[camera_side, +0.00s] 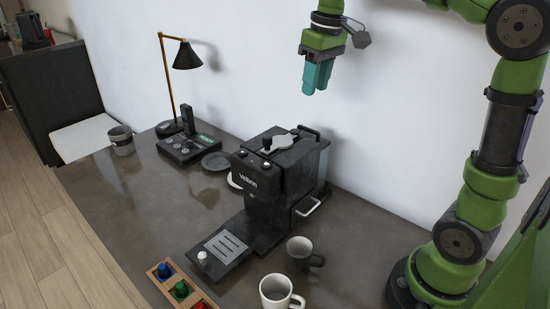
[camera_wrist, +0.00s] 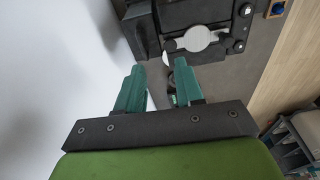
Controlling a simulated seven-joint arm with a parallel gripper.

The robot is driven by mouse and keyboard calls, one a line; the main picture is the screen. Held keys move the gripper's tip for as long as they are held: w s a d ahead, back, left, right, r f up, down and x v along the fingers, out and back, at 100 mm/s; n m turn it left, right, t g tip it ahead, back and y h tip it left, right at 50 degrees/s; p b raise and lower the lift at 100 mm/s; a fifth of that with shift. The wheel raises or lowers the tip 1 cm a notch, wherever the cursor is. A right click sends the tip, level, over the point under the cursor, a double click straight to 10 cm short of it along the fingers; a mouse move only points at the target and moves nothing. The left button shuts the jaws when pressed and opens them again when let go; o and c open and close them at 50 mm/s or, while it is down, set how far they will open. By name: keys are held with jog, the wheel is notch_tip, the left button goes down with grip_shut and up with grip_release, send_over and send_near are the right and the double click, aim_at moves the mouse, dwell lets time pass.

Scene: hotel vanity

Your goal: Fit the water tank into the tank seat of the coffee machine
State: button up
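The black coffee machine (camera_side: 272,180) stands mid-table with a silver lever on top; it also shows at the top of the wrist view (camera_wrist: 215,15). A dark block with a looped black handle (camera_side: 309,132) is at its rear, against the wall side. It looks like the water tank, but black on black hides its outline. I cannot tell whether it sits fully in the seat, and the seat itself is not distinguishable. My gripper (camera_side: 316,88) is high above and behind the machine, pointing down. In the wrist view my gripper (camera_wrist: 160,74) has its teal fingers apart and empty.
Two mugs, dark (camera_side: 300,254) and white (camera_side: 277,292), stand at the front. A wooden capsule tray (camera_side: 178,287) is front left. A scale (camera_side: 188,147), lamp (camera_side: 183,57) and grey cup (camera_side: 121,141) stand left. The white wall is close behind the machine. The table right of it is clear.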

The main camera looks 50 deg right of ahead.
jog(key=s+a+f+m+t+y, duration=0.1)
jog(key=s+a+f+t, duration=0.1)
jog(key=s+a+f, duration=0.2)
jog(key=s+a+f+m+t, duration=0.2)
jog(key=s+a+f+t, duration=0.1)
jog(key=s+a, duration=0.3)
jog(key=s+f, duration=0.1)
jog(key=s, duration=0.1)
jog(key=shift+s+a+f+m+t+y, duration=0.15)
jog(key=shift+s+a+m+t+y, duration=0.15)
jog(key=shift+s+y, duration=0.1)
